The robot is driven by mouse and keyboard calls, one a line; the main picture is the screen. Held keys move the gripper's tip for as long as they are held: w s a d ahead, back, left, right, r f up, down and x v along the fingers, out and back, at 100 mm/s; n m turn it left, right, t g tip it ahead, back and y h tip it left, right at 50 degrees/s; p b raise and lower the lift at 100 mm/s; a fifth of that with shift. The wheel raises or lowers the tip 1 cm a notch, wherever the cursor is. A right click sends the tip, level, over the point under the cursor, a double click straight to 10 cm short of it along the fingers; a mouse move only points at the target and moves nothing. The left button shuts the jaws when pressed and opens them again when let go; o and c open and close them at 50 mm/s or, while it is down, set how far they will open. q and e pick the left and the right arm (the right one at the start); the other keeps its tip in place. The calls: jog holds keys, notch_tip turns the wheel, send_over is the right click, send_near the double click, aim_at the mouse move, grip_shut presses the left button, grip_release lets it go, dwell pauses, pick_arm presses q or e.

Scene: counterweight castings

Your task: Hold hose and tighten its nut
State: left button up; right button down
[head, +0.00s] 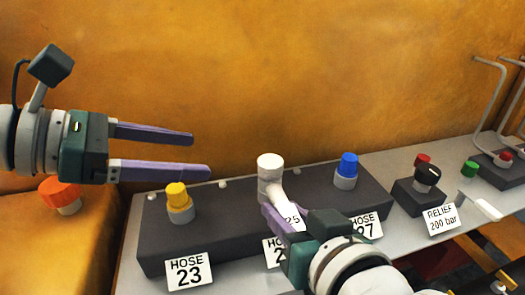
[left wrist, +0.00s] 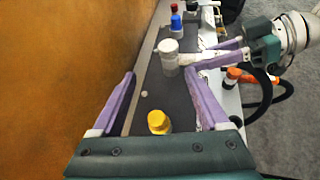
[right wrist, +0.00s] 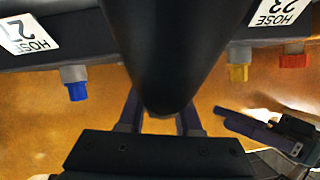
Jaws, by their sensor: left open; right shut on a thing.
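A white fitting (head: 270,168) with a wider round top stands at the middle port of the dark block (head: 225,225). It also shows in the left wrist view (left wrist: 168,47). My right gripper (head: 270,212) is shut beside its lower part, with a pale piece and a "25" tag between them. In the right wrist view a thick black cylinder, seemingly the hose (right wrist: 160,50), lies close in front of its fingers and hides the grip point. My left gripper (head: 201,155) is open and empty, left of the fitting and above the yellow cap (head: 177,195).
A blue cap (head: 347,165) is right of the fitting. An orange knob (head: 60,192) is at left. A relief knob (head: 427,177), red and green buttons and bent pipes (head: 490,85) are at right. Black hoses with orange collars (left wrist: 232,73) loop near my right arm. An orange-brown wall rises behind.

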aim_at(267, 161)
pick_arm(q)
jog(key=shift+h, duration=0.4)
jog(key=x, duration=0.7)
jog(key=s+x, duration=0.1)
jog(key=x, duration=0.3)
jog(key=shift+w+d, duration=0.15)
jog(key=shift+d, duration=0.45)
jog(key=shift+c, duration=0.4)
grip_shut()
